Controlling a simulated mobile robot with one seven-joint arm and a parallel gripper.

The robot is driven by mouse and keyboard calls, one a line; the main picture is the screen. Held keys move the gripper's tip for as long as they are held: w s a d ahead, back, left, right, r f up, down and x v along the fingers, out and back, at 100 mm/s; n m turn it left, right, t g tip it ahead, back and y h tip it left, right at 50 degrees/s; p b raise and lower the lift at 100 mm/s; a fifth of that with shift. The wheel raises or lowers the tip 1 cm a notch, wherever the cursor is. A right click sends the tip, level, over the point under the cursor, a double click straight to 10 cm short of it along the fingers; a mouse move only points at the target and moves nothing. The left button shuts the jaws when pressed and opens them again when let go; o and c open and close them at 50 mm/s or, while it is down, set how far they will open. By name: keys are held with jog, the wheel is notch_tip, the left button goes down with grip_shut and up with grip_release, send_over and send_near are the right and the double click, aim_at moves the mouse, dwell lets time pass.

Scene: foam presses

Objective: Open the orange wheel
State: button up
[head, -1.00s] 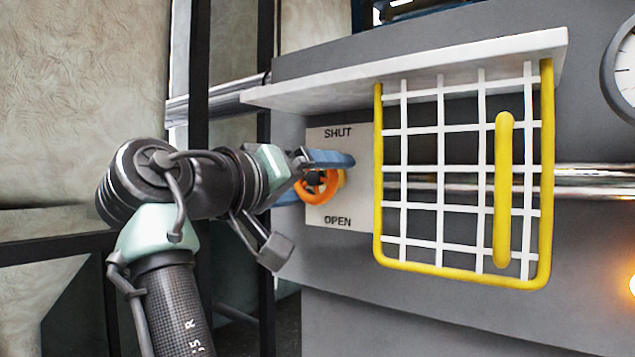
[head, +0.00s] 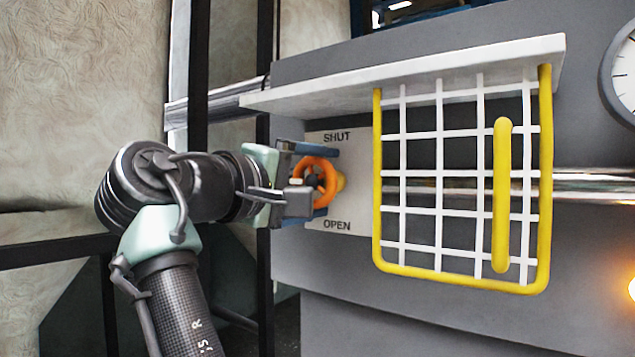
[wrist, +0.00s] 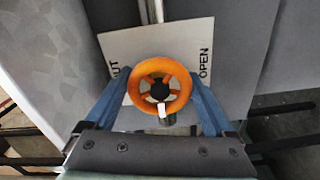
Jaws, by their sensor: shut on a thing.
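The orange wheel (head: 318,180) stands out from a white plate (head: 329,212) marked SHUT at the top and OPEN at the bottom. In the wrist view the wheel (wrist: 159,84) is a spoked ring with a dark hub and a small white mark at its lower rim. My gripper (head: 322,178) has its blue fingers above and below the wheel in the head view. In the wrist view the fingers of my gripper (wrist: 160,92) lie at the wheel's left and right sides, shut on its rim.
A yellow-framed white grid guard (head: 460,190) with a yellow handle (head: 502,195) hangs to the right of the plate, under a pale ledge (head: 420,76). A dark post (head: 200,60) stands at the left. A round gauge (head: 622,80) is at the far right.

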dwell(0.3)
jog(key=o, duration=1.1)
jog(key=shift+a, duration=0.1)
jog(key=shift+b+v, duration=3.8)
jog(key=shift+v, duration=2.65)
